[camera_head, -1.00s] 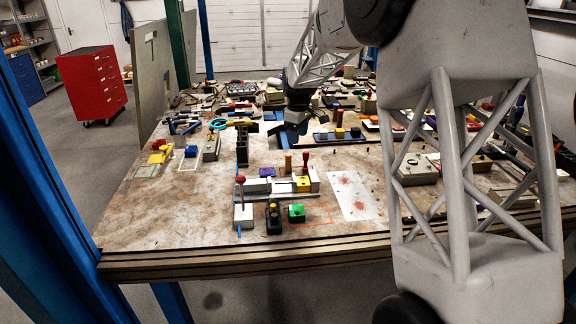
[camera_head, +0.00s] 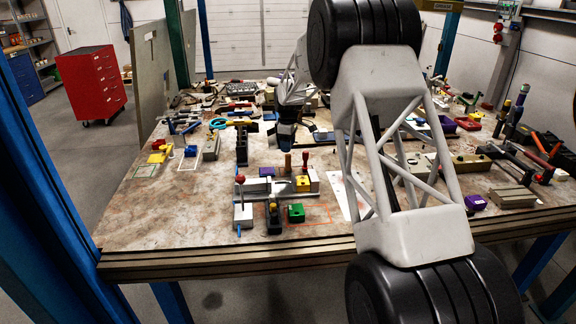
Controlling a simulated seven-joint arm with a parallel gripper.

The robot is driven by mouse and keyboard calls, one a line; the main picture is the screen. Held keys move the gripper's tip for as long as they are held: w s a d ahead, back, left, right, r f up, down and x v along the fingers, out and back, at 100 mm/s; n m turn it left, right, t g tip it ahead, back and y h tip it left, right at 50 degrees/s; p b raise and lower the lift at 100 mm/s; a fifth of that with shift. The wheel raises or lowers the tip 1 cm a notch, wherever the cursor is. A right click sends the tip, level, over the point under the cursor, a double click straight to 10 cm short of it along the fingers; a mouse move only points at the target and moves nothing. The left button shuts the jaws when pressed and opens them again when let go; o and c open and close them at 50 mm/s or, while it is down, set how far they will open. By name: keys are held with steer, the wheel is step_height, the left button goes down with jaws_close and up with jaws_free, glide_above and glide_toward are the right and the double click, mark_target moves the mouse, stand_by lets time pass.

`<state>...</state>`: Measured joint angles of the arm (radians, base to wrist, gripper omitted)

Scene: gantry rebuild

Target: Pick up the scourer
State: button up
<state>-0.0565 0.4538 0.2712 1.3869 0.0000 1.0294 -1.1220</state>
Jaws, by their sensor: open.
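My gripper (camera_head: 282,138) is small in the head view, over the middle of the workbench (camera_head: 150,218), behind the grey fixture with the yellow block. Its fingers are open, and I see nothing held between them. I cannot pick out the scourer for certain. My own arm links hide part of the bench right of centre.
A red-knobbed lever (camera_head: 240,180) and a dark block (camera_head: 274,217) stand near the green block. A yellow block (camera_head: 303,184) sits on the grey fixture. Tools crowd the back and right. The bench's front left is clear. A red cabinet (camera_head: 92,84) stands beyond.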

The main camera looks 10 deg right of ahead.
mark_target(288, 155)
steer(key=shift+f, duration=1.3)
steer(key=shift+s+f, duration=0.15)
steer(key=shift+f, duration=2.45)
jaws_close()
steer(key=shift+r, duration=5.05)
